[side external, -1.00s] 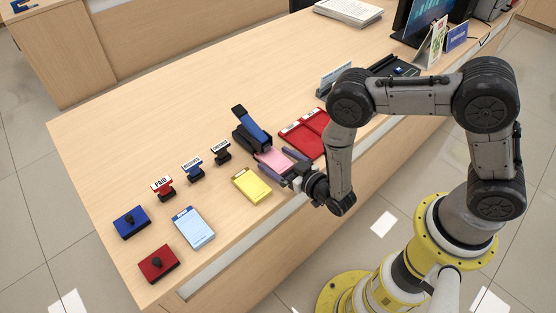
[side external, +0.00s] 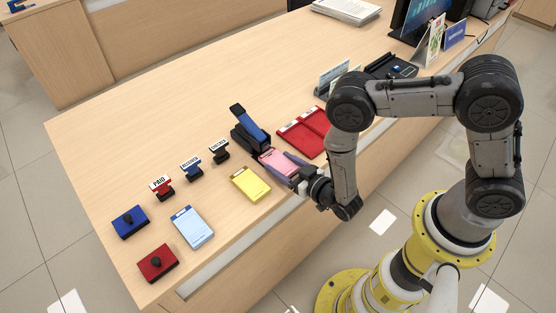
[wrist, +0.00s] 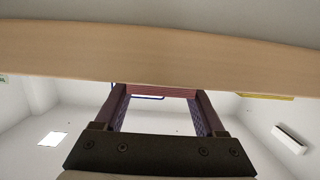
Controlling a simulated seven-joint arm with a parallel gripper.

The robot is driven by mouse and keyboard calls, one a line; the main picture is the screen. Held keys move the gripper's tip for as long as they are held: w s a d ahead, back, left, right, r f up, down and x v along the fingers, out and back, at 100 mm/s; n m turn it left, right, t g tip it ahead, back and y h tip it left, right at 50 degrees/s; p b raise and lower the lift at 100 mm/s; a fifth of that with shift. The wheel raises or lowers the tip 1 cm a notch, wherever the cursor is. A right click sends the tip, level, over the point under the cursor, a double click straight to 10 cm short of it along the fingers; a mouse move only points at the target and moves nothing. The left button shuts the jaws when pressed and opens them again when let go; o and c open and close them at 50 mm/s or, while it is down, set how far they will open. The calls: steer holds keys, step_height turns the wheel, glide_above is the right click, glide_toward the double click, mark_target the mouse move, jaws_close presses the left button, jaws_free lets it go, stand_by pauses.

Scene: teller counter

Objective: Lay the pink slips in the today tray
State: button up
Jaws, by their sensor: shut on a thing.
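The pink slips (side external: 276,159) are a small pad lying at the near edge of the counter, just right of the stapler. My gripper (side external: 283,166) is shut on the pink slips, with its purple fingers along the pad's sides. The wrist view shows my gripper's two fingers (wrist: 157,98) with a dull pink edge of the pad (wrist: 160,91) between them. The red tray (side external: 312,139) lies just right of the slips and has two compartments with white labels too small to read. My arm hides part of its right side.
A blue and black stapler (side external: 248,130) stands close behind the slips. A yellow pad (side external: 251,184) and a light blue pad (side external: 193,227) lie to the left. Several stamps, including the PAID stamp (side external: 162,188), stand behind them. The counter (side external: 170,130) behind the stamps is clear.

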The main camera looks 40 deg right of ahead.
steer(key=shift+s, duration=0.6)
steer(key=o, duration=1.4)
steer(key=s, duration=0.4)
steer(key=s+r, duration=0.1)
steer(key=s, duration=0.3)
steer(key=s+r, duration=0.1)
steer(key=s, duration=0.2)
steer(key=shift+s+r, duration=0.2)
steer(key=shift+s, duration=0.2)
